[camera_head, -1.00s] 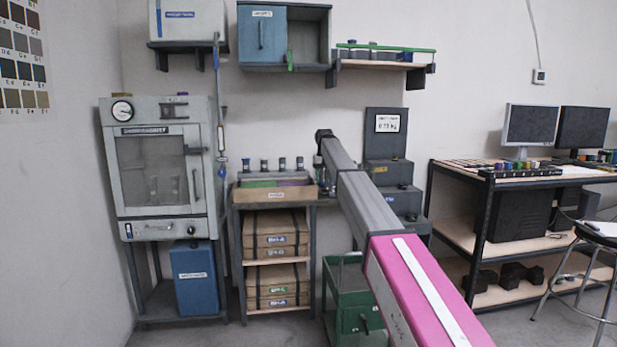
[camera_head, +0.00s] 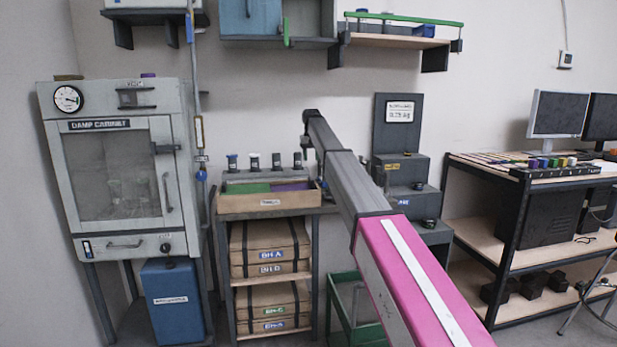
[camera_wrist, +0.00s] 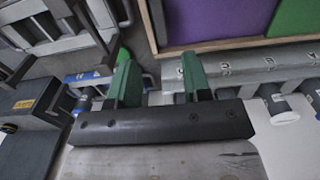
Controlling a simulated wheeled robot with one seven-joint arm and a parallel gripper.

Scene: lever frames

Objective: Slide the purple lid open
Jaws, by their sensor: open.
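The purple lid (camera_head: 290,187) lies flat in the right half of a shallow wooden box (camera_head: 262,204), beside a green panel (camera_head: 246,188). In the wrist view the purple lid (camera_wrist: 205,18) is at the top, inside the box rim, with the green panel (camera_wrist: 295,16) to its right. My gripper (camera_wrist: 156,68) is open and empty, its two green fingers apart and not touching the lid. In the head view my arm's end is at the box's right rear, and its fingers are too small to make out.
A grey stepped stand (camera_head: 400,165) with a display is to the right. The damp cabinet (camera_head: 120,170) is at the left. A shelf (camera_head: 400,40) hangs above.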

